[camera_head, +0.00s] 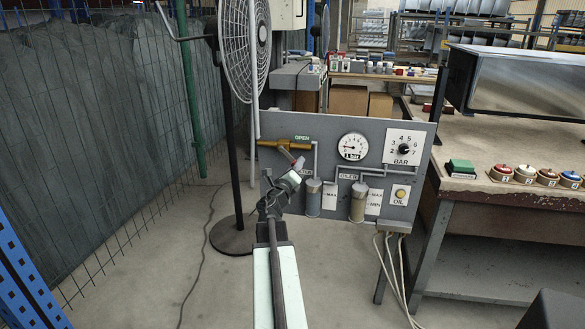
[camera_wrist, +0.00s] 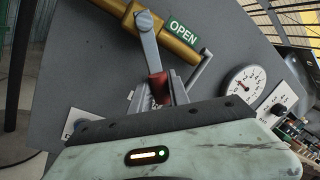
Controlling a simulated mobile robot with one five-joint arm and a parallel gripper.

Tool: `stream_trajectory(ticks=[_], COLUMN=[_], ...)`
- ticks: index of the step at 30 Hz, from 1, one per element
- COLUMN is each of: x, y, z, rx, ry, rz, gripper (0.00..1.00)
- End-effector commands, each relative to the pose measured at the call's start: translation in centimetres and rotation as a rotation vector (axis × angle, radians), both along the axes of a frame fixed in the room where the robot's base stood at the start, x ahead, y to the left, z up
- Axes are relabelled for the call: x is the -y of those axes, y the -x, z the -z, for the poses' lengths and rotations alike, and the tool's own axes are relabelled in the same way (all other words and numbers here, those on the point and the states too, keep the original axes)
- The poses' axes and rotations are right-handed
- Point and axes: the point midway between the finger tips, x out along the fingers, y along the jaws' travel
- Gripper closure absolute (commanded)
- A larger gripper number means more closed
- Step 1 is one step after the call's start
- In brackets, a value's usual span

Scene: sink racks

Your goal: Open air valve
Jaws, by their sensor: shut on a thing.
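The air valve (camera_head: 270,144) is a brass body on a grey panel (camera_head: 255,125), at the panel's upper left beside a green OPEN label (camera_head: 302,138). In the wrist view the brass valve body (camera_wrist: 185,35) lies slanted at the top, with the OPEN label (camera_wrist: 183,30) next to it. A grey metal lever (camera_wrist: 149,45) runs from a bolt on the valve down to a dark red end (camera_wrist: 157,82). My gripper (camera_head: 297,166) is at the lever, and its fingers are shut on the red end. Part of the lever is hidden behind my gripper in the head view.
The panel also carries a pressure gauge (camera_head: 353,147), a BAR dial (camera_head: 403,149), and two cylindrical canisters below. A standing fan (camera_head: 236,40) is to the left. A workbench (camera_head: 520,203) with buttons stands right.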

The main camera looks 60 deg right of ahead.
Motion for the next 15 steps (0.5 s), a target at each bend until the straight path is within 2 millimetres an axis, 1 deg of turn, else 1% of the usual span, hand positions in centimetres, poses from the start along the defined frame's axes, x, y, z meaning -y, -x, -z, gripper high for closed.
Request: stream_trajectory(ticks=[6, 15], x=[0.1, 0.2], y=[0.7, 1.0], z=[-1.0, -1.6], rx=[-0.138, -0.241], ry=[0.044, 0.078], rz=[-0.002, -0.004], gripper=[1.00, 1.00])
